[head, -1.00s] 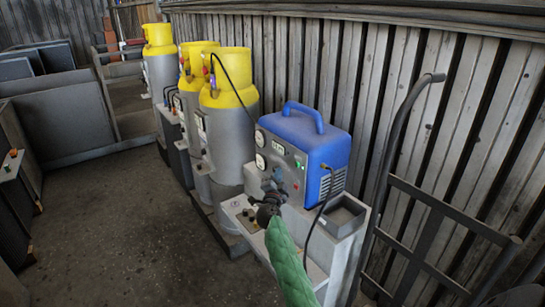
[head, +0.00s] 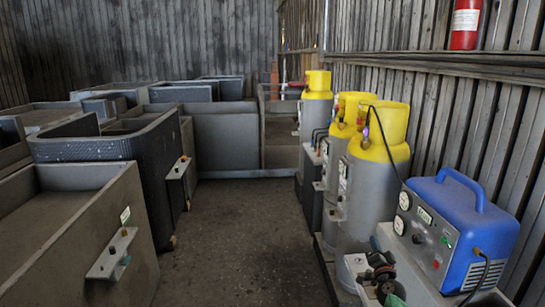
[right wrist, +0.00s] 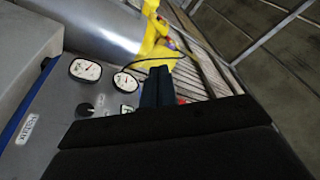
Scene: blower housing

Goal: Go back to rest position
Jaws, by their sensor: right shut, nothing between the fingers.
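My right gripper (head: 384,277) shows at the bottom right of the head view, dark, with a bit of green arm below it. It is in front of the blue machine (head: 462,228) and over the grey stand, apparently empty. In the right wrist view the dark gripper fingers (right wrist: 158,88) are close together, with nothing seen between them. Behind them are the machine's grey panel (right wrist: 88,100) with gauges and a yellow-topped cylinder (right wrist: 155,40). My left gripper is not in view.
Several grey cylinders with yellow tops (head: 378,150) stand along the right wall. Grey bins and panels (head: 75,235) line the left side. A red extinguisher (head: 465,22) hangs on the wall. The floor (head: 235,240) between is clear.

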